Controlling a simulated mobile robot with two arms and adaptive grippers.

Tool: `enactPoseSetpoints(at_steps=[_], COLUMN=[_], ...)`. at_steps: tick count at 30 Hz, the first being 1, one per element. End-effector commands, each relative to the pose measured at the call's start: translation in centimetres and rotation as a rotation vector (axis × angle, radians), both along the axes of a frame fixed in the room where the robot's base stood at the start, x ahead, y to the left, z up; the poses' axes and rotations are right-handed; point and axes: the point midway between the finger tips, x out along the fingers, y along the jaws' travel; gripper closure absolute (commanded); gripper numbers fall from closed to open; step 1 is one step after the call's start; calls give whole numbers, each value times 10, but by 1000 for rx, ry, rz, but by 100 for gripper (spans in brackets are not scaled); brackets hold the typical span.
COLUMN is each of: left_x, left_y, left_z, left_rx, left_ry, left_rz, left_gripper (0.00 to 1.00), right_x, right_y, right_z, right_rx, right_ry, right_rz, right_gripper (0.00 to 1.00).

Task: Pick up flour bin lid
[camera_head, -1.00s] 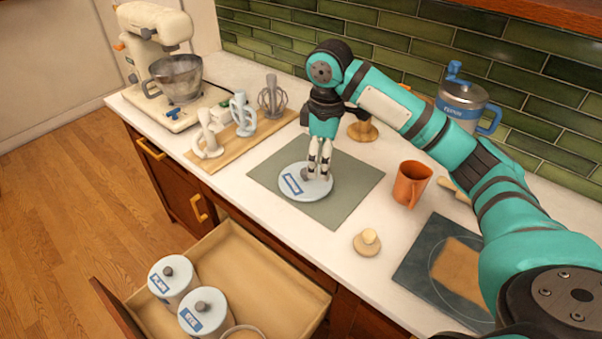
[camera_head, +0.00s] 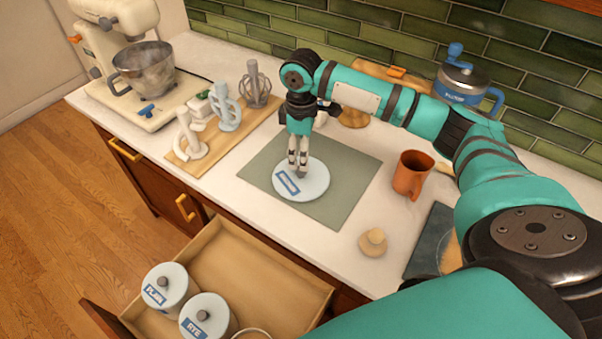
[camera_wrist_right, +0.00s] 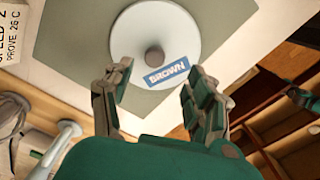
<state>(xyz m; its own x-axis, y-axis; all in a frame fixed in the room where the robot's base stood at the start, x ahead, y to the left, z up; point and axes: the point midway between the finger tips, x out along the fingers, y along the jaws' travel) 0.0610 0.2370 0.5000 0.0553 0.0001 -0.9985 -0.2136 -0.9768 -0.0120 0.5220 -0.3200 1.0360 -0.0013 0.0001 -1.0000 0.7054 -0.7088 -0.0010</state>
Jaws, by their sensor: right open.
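The flour bin lid (camera_head: 312,188) is a round white disc with a blue label and a grey knob, lying flat on the grey-green mat (camera_head: 345,165). In the right wrist view the lid (camera_wrist_right: 185,25) reads BROWN, with its knob (camera_wrist_right: 155,57) near the middle. My right gripper (camera_head: 298,165) points down over the lid, close to the knob. In the wrist view its fingers (camera_wrist_right: 155,82) are spread and empty, with the knob in line with the gap between them. Whether the fingertips reach down around the knob is unclear.
The open drawer (camera_head: 285,265) holds lidded PLAIN (camera_head: 168,290) and RYE (camera_head: 208,318) bins and a partly cut-off round rim. An orange mug (camera_head: 412,174) and a small wooden knobbed piece (camera_head: 373,242) stand right of the mat. Mixer attachments (camera_head: 228,110) stand left.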

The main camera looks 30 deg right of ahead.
Motion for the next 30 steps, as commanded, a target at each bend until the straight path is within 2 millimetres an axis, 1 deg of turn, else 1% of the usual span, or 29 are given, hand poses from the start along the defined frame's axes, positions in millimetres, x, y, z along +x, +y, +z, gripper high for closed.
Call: enactPoseSetpoints(at_steps=[1, 3, 7, 10, 14, 15, 18, 21, 26, 27, 30], left_x=[4, 12, 33, 40, 37, 34, 27, 22, 20, 20, 20], left_y=[0, -1, -3, -3, -3, -3, -3, -2, -2, -2, -2], left_z=[4, 5, 8, 15, 25, 25, 26, 26, 25, 25, 25], left_rx=[0, -2, -5, -7, -6, -6, -5, -4, -3, -3, -4], left_ry=[-6, -18, -49, -61, -56, -52, -41, -32, -29, -29, -30], left_rz=[0, 0, 1, 1, 1, 1, 1, 1, 1, 1, 1], left_gripper=[48, 48, 48, 48, 48, 48, 48, 48, 48, 48, 48], right_x=[0, 0, 1, 2, 5, 6, 5, 6, 6, 6, 6], right_y=[0, 0, 0, -2, -4, -4, -4, -4, -4, -4, -4], right_z=[-6, -14, -21, -29, -48, -55, -67, -72, -72, -72, -72], right_rx=[0, 0, 0, -1, -1, 1, -1, -1, -1, -1, -1], right_ry=[1, 1, 0, 2, 4, 2, 1, -1, -2, -2, -2], right_rz=[-1, -1, -1, -2, -2, 0, 0, 1, 1, 1, 0], right_gripper=[43, 43, 43, 43, 43, 43, 43, 43, 43, 44, 57])
